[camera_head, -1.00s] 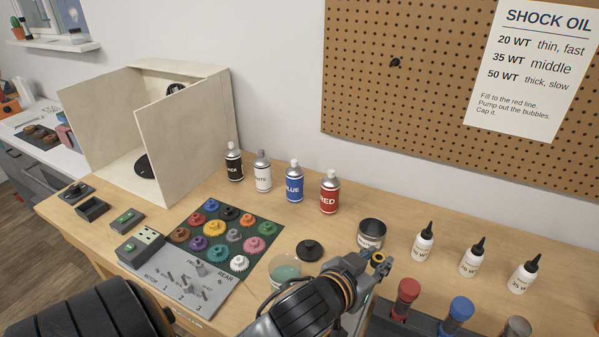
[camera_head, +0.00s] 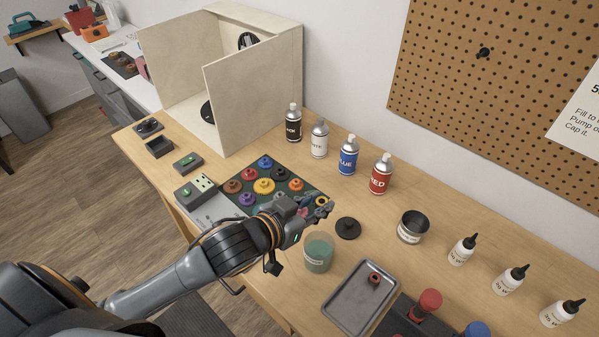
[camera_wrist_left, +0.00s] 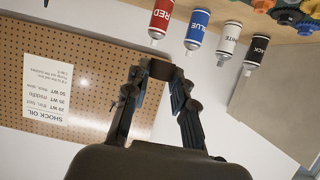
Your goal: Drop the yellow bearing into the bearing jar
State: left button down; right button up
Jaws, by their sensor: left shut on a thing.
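My left gripper (camera_head: 318,207) reaches in from the left in the head view, above the bench near the right edge of the gear mat. It is shut on a small ring with a yellow part, which looks like the yellow bearing (camera_head: 322,201). In the left wrist view the two fingers (camera_wrist_left: 160,75) meet around a dark shape, and no yellow shows there. A clear jar with greenish contents (camera_head: 318,252) stands just below the gripper in the picture. An open dark tin (camera_head: 413,227) stands to the right. Labels are too small to read, so I cannot tell which is the bearing jar.
A black lid (camera_head: 348,228) lies between jar and tin. A grey tray (camera_head: 347,306) with a small red part (camera_head: 375,279) lies in front. Spray cans (camera_head: 349,155) stand behind, dropper bottles (camera_head: 462,250) at right, the gear mat (camera_head: 317,191) and a pale booth (camera_head: 240,95) at left.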

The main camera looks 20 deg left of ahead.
notch_tip(320, 180, up, 7)
jog(key=s+p, duration=0.2)
jog(key=p, duration=0.3)
pick_arm(q)
jog(key=f+h+b, duration=0.1)
jog(key=b, duration=0.1)
jog(key=s+f+m+b, duration=0.1)
jog(key=b, duration=0.1)
jog(key=s+f+m+g+h+b, duration=0.1)
jog(key=f+b, duration=0.1)
jog(key=shift+s+a+h, duration=0.1)
jog(key=shift+a+h, duration=0.1)
jog(key=shift+h, duration=0.1)
pick_arm(e)
jog(key=f, duration=0.2)
jog(key=w+f, duration=0.1)
jog(key=f, duration=0.2)
jog(key=shift+w+d+f, duration=0.15)
jog(key=shift+d+f, duration=0.2)
jog(key=shift+f, duration=0.05)
jog(key=shift+a, duration=0.1)
pick_arm(q)
jog(key=c, duration=1)
grip_release()
jog(key=shift+c, duration=0.2)
jog(key=v, duration=1.2)
jog(key=shift+r, duration=0.1)
